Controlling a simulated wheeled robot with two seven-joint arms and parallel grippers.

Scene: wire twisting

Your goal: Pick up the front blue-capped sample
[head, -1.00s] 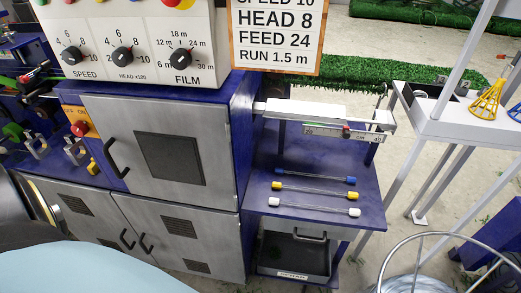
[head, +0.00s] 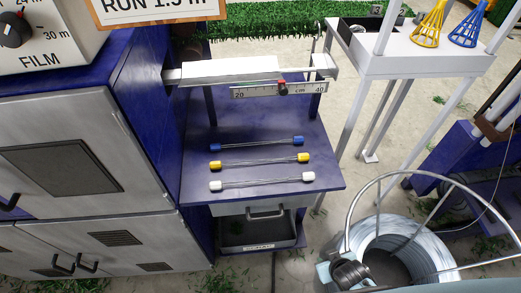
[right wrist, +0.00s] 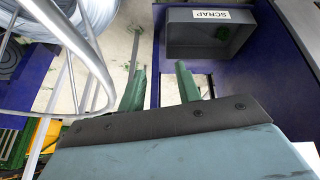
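The blue-capped sample (head: 257,144), a thin clear rod with a blue cap at each end, lies on the blue shelf (head: 330,182). It is the farthest of three samples in the head view. The yellow-capped sample (head: 262,164) and the white-capped sample (head: 262,182) lie nearer, roughly parallel to it. In the right wrist view my right gripper (right wrist: 160,82) has its two green fingers apart with nothing between them. It is near the scrap bin, away from the samples, which do not show in that view. My left gripper is not in view.
The scrap bin (right wrist: 210,52) sits below the shelf. A wire coil (head: 375,262) with a metal hoop frame stands at lower right. A white stand (head: 420,58) holds yellow and blue funnels.

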